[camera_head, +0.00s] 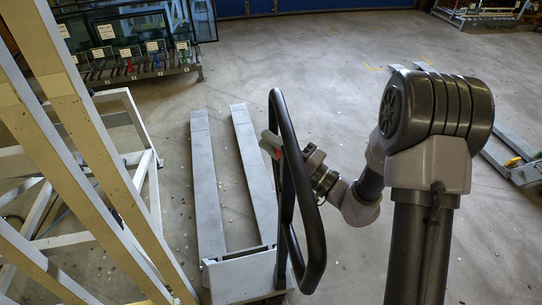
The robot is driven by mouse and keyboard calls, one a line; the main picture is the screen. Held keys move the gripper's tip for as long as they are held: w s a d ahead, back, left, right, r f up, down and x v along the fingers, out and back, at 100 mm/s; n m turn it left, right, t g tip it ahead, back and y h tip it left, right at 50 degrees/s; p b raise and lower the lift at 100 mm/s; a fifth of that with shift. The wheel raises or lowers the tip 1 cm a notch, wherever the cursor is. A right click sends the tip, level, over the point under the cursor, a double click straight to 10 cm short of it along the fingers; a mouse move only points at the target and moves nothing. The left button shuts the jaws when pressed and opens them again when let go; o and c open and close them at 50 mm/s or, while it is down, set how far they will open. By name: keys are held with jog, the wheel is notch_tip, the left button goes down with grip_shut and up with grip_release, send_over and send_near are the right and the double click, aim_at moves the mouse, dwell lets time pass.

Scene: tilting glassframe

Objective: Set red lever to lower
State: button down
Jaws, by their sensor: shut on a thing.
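The red lever (270,150) shows as a small red patch at the upper part of the black looped handle (284,108) of a grey pallet jack. The handle stands upright. My gripper (275,142) reaches in from the right and is shut on the lever, with a grey part showing beside the red. The handle hides part of the gripper and most of the lever, so the lever's exact setting cannot be told. My wrist (320,176) is just right of the handle.
The pallet jack's two forks (205,165) point away over bare floor. A white and wooden frame (80,130) stands close on the left. A rack with glass panes (130,50) is at the back left. Another pallet jack (522,172) is at the right edge. The centre back floor is clear.

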jog(key=r+n+y+b, duration=0.1)
jog(key=b, duration=0.3)
jog(key=s+r+n+y+b, duration=0.1)
jog(key=r+n+b, duration=0.1)
jog(key=b, duration=0.2)
jog(key=shift+d+y+b, duration=0.1)
jog(key=shift+y+b, duration=0.25)
jog(key=shift+y, duration=0.05)
jog(key=shift+r, duration=0.1)
jog(key=c, duration=1.3)
grip_release()
jog(key=b+v, duration=0.3)
jog(key=v, duration=1.4)
jog(key=shift+d, duration=0.2)
